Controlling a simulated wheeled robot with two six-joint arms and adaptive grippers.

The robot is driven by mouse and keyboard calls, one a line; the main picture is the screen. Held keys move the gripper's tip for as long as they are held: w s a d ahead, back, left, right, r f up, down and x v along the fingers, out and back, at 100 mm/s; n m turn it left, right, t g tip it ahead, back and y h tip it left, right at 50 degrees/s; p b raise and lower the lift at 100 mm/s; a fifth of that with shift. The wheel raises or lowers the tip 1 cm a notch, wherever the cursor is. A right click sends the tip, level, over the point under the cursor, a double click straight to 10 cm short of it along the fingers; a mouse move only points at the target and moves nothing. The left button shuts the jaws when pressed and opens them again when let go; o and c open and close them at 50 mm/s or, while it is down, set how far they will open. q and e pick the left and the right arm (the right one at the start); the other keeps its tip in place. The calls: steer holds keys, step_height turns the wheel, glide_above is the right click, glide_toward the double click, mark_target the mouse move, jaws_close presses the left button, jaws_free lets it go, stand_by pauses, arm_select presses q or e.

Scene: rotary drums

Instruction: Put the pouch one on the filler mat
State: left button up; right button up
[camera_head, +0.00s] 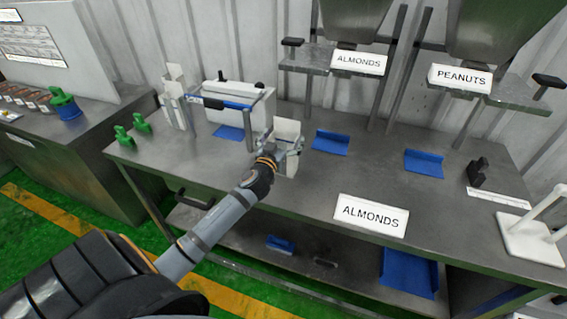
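A white upright pouch (287,128) is in my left gripper (284,147), whose fingers are around its middle. The pouch is upright above the steel table; I cannot tell if its bottom touches. A blue mat (330,142) with raised edges lies just right of it, below the almonds hopper. A second blue mat (424,162) lies below the peanuts hopper. Other white pouch-like pieces (174,95) stand at the table's left. My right gripper is not in view.
A white sealer-like machine (238,102) with a blue bar stands left of the gripper, a blue mat (228,132) before it. Green clips (124,137) lie at the left. An ALMONDS sign (371,215) stands at the front edge, a white stand (530,238) at the right.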

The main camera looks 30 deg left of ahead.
arm_select(q)
steer(key=c, duration=1.6)
